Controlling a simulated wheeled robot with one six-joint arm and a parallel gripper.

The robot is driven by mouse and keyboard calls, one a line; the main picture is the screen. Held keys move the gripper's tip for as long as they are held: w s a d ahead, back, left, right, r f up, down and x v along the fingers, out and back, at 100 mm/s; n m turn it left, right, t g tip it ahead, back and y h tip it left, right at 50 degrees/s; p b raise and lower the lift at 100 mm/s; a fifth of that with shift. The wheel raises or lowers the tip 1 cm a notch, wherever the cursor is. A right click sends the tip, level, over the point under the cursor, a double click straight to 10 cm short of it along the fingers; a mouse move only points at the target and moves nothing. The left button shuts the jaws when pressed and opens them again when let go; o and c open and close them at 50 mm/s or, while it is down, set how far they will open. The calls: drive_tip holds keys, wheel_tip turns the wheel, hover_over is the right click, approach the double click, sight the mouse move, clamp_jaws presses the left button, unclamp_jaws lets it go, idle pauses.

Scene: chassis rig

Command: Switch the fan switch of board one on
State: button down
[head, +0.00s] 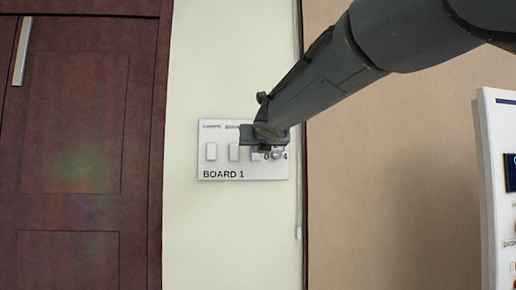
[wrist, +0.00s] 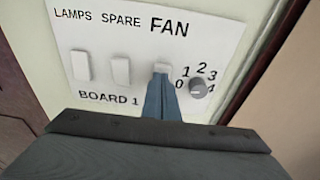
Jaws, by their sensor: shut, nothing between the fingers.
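Board 1 (head: 220,173) is a white wall plate, and it also shows in the wrist view (wrist: 140,50). It carries a lamps switch (wrist: 81,65), a spare switch (wrist: 121,70), a fan switch (wrist: 162,67) and a grey round fan knob (wrist: 198,88) with numbers around it. My gripper (wrist: 162,80) is shut and empty, with its fingertips at the lower part of the fan switch. They cover that part, and I cannot tell whether they touch it. In the head view my gripper (head: 265,148) hides much of the board's right side.
A dark red wooden door (head: 75,150) with a metal handle (head: 22,52) is at the left. A white panel (head: 490,190) stands at the right edge. The pale wall below the board is clear.

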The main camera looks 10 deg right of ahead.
drive_tip(key=shift+w+d, duration=0.15)
drive_tip(key=shift+w, duration=0.05)
drive_tip(key=shift+r, duration=0.15)
drive_tip(key=shift+w+r+p, duration=0.2)
drive_tip(key=shift+w+p, duration=0.1)
drive_tip(key=shift+p, duration=0.1)
drive_tip(key=s+r+p, duration=0.3)
drive_tip(key=s+r, duration=0.2)
drive_tip(key=s, duration=0.7)
drive_tip(key=shift+s, duration=0.4)
